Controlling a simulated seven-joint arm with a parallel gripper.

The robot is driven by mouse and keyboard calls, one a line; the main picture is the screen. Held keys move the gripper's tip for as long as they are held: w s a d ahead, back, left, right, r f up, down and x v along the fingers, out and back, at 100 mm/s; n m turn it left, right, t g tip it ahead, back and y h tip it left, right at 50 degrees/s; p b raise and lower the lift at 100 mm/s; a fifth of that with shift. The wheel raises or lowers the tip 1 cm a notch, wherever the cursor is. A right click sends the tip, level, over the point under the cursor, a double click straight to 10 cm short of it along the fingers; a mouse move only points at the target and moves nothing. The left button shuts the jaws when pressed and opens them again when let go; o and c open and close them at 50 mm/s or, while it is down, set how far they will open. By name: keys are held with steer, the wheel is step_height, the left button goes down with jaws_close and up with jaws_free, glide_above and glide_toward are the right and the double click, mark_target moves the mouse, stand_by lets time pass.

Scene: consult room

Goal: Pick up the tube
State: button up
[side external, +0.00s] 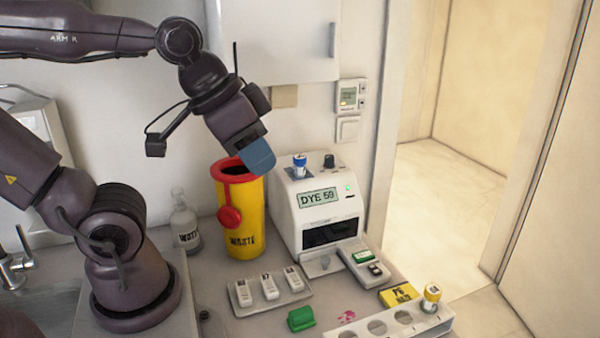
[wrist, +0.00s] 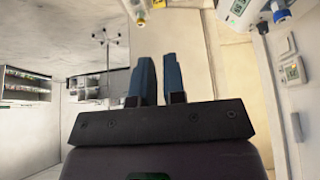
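Two small tubes show in the side external view. A blue-capped tube (side external: 300,166) stands upright in the top of the white machine (side external: 290,222). A yellow-capped tube (side external: 431,298) stands in the white rack (side external: 385,329) at the front right. My gripper (side external: 260,160) is in the air left of the blue-capped tube, apart from it, above the yellow waste bin. In the wrist view its two blue fingers (wrist: 159,80) show a narrow gap with nothing between them. A blue and white end (wrist: 281,14), probably the blue-capped tube, shows at the top right there.
The yellow waste bin (side external: 243,215) with a red rim stands beside the machine. A bottle (side external: 186,222) stands left of it. A tray (side external: 248,307) with several white pieces, a green piece (side external: 301,319) and a yellow box (side external: 398,295) lie in front. A wall cabinet (side external: 275,40) hangs behind.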

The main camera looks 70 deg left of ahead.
steer(key=o, duration=0.9)
steer(key=shift+a, duration=0.1)
steer(key=n+g+y, duration=0.1)
steer(key=n+g, duration=0.5)
steer(key=n, duration=1.4)
glide_toward(300, 156)
steer(key=f, duration=1.1)
steer(key=shift+s+a, duration=0.2)
steer(key=shift+a, duration=0.2)
